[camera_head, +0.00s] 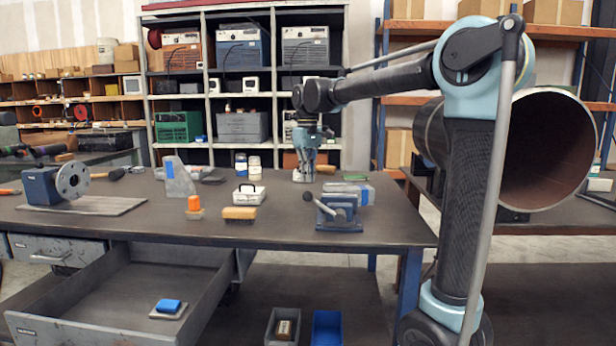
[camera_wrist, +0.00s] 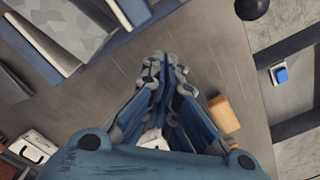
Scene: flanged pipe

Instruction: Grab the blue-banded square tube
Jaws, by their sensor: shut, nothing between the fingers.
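What looks like the blue-banded square tube (camera_head: 342,189) lies on the workbench, grey with blue at its right end. In the wrist view a mottled grey piece with blue edges (camera_wrist: 75,28) fills the upper left and appears to be this tube, cut off by the frame. My gripper (camera_head: 304,179) points down over the bench, to the left of the tube and apart from it. In the wrist view its fingers (camera_wrist: 165,65) are closed together and empty.
A blue vise (camera_head: 338,214) stands in front of the tube. A wooden brush (camera_head: 240,213), a white case (camera_head: 249,195) and an orange-topped item (camera_head: 194,206) lie to the left. A drawer (camera_head: 120,290) is open below. Bare bench top shows between the brush and vise.

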